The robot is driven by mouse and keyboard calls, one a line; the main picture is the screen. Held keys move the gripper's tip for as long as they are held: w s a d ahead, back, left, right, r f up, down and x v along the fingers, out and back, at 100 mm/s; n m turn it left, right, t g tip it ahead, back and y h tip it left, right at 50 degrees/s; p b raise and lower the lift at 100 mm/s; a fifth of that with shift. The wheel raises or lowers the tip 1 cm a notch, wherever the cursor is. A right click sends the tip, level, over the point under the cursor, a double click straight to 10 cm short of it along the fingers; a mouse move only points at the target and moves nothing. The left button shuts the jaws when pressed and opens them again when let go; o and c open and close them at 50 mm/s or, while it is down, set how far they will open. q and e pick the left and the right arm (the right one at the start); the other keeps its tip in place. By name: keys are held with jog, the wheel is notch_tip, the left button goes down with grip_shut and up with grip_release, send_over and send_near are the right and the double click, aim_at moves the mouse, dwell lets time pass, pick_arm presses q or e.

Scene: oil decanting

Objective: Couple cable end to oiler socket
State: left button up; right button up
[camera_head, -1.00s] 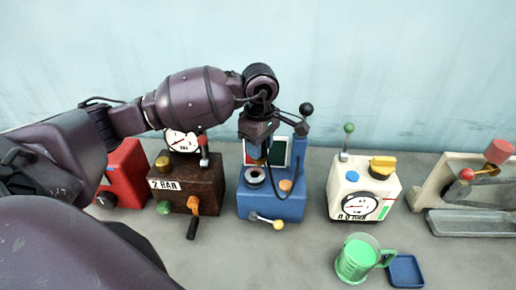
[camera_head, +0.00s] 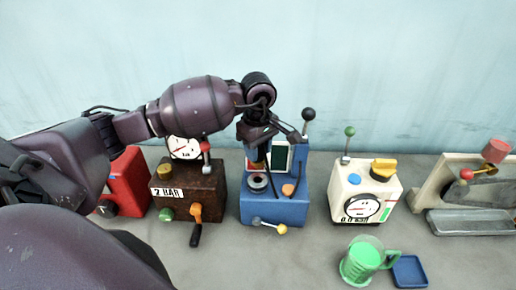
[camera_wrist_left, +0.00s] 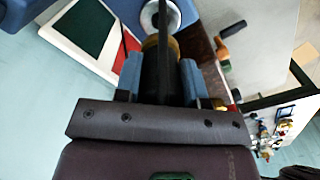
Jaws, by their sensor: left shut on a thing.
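A blue box (camera_head: 274,208), which seems to be the oiler, stands at the middle of the bench. On its top is a round grey-rimmed socket (camera_head: 258,183), beside an orange cap (camera_head: 288,190). My left gripper (camera_head: 255,148) is above the back left of the box, shut on the black cable end. In the left wrist view, the cable end (camera_wrist_left: 163,65) lies between the blue finger pads, with a brass-coloured part (camera_wrist_left: 150,45) beyond them. The socket's ring (camera_wrist_left: 150,18) shows just past it. I cannot tell whether they touch. My right gripper is out of view.
A lever with a black knob (camera_head: 309,114) stands at the box's back right. A brown 2 BAR box (camera_head: 188,190) is to the left, a cream gauge box (camera_head: 366,190) to the right. A green mug (camera_head: 362,262) and blue tray (camera_head: 409,271) stand in front.

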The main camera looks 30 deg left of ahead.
aim_at(258, 168)
pick_arm(q)
jog(key=shift+f+b, duration=0.3)
jog(key=shift+f, duration=0.45)
jog(key=shift+f+b, duration=0.75)
jog(key=shift+f, duration=1.3)
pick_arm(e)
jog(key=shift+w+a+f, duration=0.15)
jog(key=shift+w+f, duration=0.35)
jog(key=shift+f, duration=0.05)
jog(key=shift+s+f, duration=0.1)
pick_arm(q)
jog(key=shift+f+b, duration=0.1)
jog(key=shift+b, duration=0.3)
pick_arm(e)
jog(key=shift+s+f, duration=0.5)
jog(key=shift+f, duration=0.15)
